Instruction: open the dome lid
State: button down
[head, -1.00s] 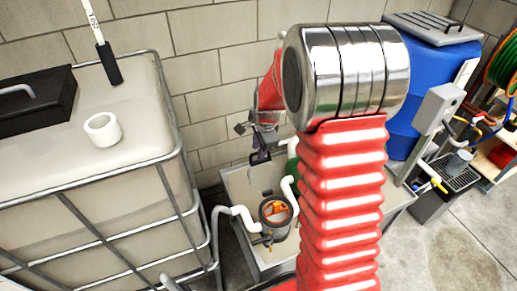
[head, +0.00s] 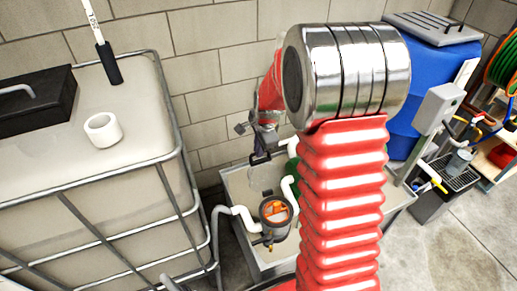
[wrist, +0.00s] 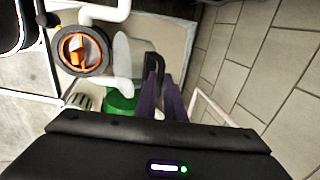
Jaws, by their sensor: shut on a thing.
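My gripper (wrist: 173,100) has its dark purple fingers close together, shut on a black handle (wrist: 153,66) in the wrist view. The handle seems to belong to the dome lid, a pale translucent shape (wrist: 138,65) to its left; where they join is unclear. In the head view my gripper (head: 263,147) is above the back of the grey tray, with the black handle (head: 260,158) at its tips. The dome is hard to make out there, and I cannot tell how far it is raised.
A round filter housing with an orange insert (head: 275,211) stands in the grey tray (head: 235,182), with white pipes (head: 245,218) beside it. A green part (wrist: 120,101) lies near my fingers. A block wall (head: 215,110) is close behind; a caged tank (head: 140,145) stands left.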

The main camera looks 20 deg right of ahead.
jog(key=s, duration=0.2)
jog(key=s+r, duration=0.1)
jog(key=s, duration=0.1)
jog(key=shift+s, duration=0.3)
jog(key=shift+f, duration=0.1)
jog(key=c, duration=2.3)
grip_release()
jog(key=o, duration=0.5)
jog(key=shift+w, duration=0.1)
jog(key=shift+c, duration=0.2)
jog(key=shift+r, duration=0.3)
jog(key=v, duration=1.3)
jog(key=shift+r, duration=0.2)
